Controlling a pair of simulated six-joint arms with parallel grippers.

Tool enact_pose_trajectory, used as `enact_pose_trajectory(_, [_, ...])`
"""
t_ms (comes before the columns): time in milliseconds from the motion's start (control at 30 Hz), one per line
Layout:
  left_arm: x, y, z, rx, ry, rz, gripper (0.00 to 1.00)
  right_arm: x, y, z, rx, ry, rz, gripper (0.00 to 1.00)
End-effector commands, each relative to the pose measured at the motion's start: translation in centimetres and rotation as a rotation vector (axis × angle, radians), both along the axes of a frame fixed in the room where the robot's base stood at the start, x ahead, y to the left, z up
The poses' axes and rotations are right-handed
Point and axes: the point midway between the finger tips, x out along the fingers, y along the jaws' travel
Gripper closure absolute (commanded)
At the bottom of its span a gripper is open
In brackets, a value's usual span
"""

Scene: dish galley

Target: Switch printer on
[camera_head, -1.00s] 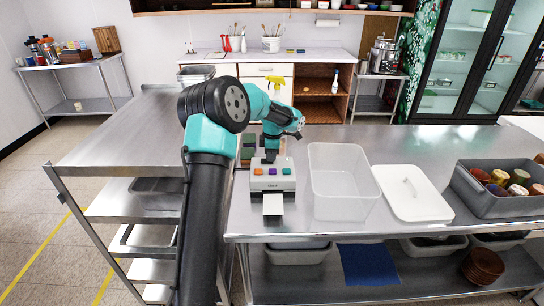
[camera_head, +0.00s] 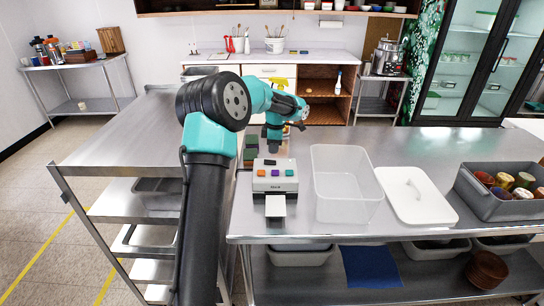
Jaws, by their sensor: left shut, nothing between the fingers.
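The printer (camera_head: 275,186) is a small light-grey box on the near left part of the steel counter. It has a row of coloured buttons on top and a white paper strip (camera_head: 275,206) out of its front. A small black switch (camera_head: 269,162) shows on its top towards the back; its on or off position is too small to tell. My left gripper (camera_head: 273,148) is shut and empty, pointing down just above and behind the printer, apart from it. My right gripper is out of view.
A clear empty bin (camera_head: 345,200) stands right of the printer, then a white lid (camera_head: 414,196) and a grey crate (camera_head: 494,204) of jars. Dark green blocks (camera_head: 250,150) stand behind the printer, beside my gripper. The counter behind the bin is clear.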

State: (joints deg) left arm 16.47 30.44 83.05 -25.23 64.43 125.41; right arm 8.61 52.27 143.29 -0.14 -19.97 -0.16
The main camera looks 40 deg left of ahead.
Motion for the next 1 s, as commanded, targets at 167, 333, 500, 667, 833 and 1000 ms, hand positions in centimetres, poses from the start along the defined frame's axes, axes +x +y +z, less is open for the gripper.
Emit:
enact_pose_trajectory(167, [0.3, -0.2, 3.8, 0.002, -0.008, 0.001, 1.00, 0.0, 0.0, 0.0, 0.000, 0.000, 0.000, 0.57])
enact_pose_trajectory(333, [0.4, -0.4, 7.0, 0.001, -0.009, -0.001, 1.00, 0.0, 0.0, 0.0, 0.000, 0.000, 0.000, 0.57])
enact_pose_trajectory(500, [0.5, -0.4, 9.0, 0.002, -0.008, 0.001, 1.00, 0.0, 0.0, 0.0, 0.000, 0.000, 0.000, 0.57])
enact_pose_trajectory(667, [0.5, -0.4, 9.6, 0.001, -0.006, 0.001, 1.00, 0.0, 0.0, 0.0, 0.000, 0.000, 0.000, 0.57])
enact_pose_trajectory(833, [0.5, -0.5, 9.6, 0.000, -0.006, 0.001, 1.00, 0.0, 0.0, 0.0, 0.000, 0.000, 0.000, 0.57])
enact_pose_trajectory(1000, [0.5, -0.5, 9.6, 0.001, -0.007, 0.001, 1.00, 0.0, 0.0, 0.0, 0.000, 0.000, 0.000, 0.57])
